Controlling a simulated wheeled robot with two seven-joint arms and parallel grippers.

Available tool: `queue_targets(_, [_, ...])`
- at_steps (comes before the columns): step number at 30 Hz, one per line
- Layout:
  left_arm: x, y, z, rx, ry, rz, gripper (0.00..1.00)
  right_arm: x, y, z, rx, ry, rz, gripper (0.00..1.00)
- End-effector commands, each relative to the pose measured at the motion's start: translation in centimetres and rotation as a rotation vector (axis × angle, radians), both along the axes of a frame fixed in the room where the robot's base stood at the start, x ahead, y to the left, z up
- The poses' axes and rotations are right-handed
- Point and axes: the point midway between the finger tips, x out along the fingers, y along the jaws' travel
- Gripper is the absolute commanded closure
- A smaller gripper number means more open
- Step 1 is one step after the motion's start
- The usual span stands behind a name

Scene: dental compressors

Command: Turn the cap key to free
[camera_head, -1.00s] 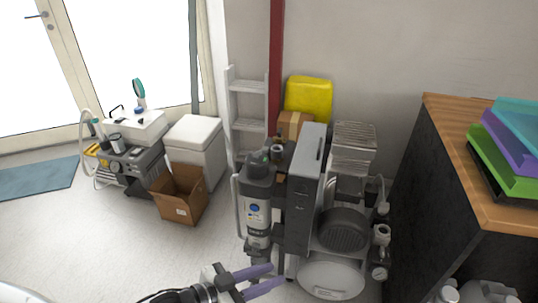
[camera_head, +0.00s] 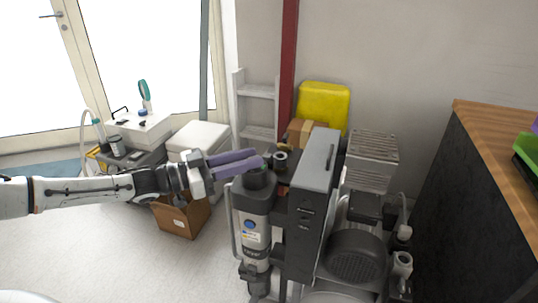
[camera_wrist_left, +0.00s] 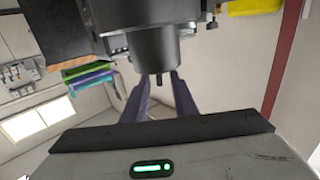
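A grey and white cylindrical unit (camera_head: 255,215) with a dark cap (camera_head: 255,181) on top stands left of the dark upright cabinet. My left gripper (camera_head: 259,158) comes in from the left, its two purple fingers level and parallel, with their tips at the cap's top. In the left wrist view, the dark cap (camera_wrist_left: 152,48) fills the upper middle. A small dark peg (camera_wrist_left: 173,76), possibly the key, sticks out from it near the right fingertip. The fingers (camera_wrist_left: 161,82) are apart, and I see nothing gripped. Whether they touch the peg is unclear. My right gripper is out of view.
The dark cabinet (camera_head: 313,205) and compressor motor (camera_head: 357,257) stand close on the right. A cardboard box (camera_head: 182,218) is below my left arm. A wooden-topped counter (camera_head: 500,145) is at far right. The floor at left is clear.

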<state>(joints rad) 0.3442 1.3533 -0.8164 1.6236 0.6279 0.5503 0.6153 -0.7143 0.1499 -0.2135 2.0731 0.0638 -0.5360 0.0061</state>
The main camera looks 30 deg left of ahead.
Motion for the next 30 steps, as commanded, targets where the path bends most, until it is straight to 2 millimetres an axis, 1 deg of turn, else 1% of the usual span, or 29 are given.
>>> queue_targets(1, [0.9, -0.6, 0.2, -0.003, -0.008, 0.000, 0.74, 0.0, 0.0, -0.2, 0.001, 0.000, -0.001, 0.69])
queue_targets(3, [1.8, -1.2, 0.2, -0.003, -0.006, 0.000, 0.74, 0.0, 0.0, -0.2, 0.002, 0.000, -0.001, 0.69])
queue_targets(6, [3.0, -2.0, 0.2, -0.001, -0.005, 0.000, 0.74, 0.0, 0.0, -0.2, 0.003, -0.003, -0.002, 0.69])
queue_targets(10, [4.1, -2.6, 0.1, -0.001, -0.003, 0.000, 0.74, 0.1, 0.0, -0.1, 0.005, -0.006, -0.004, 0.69])
queue_targets(15, [4.7, -3.1, 0.0, 0.002, -0.001, 0.001, 0.74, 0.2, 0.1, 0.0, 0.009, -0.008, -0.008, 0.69])
queue_targets(23, [4.8, -3.1, 0.0, 0.002, 0.000, 0.001, 0.74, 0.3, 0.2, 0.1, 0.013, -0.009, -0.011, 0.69])
queue_targets(27, [4.8, -3.1, 0.0, 0.002, 0.000, 0.000, 0.98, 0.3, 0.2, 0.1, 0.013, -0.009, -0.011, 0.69])
queue_targets(28, [4.8, -3.1, 0.0, 0.002, 0.000, 0.000, 1.00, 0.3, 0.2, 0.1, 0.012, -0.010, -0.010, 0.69])
queue_targets(30, [4.8, -3.1, 0.0, 0.002, 0.000, 0.000, 1.00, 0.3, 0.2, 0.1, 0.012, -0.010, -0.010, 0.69])
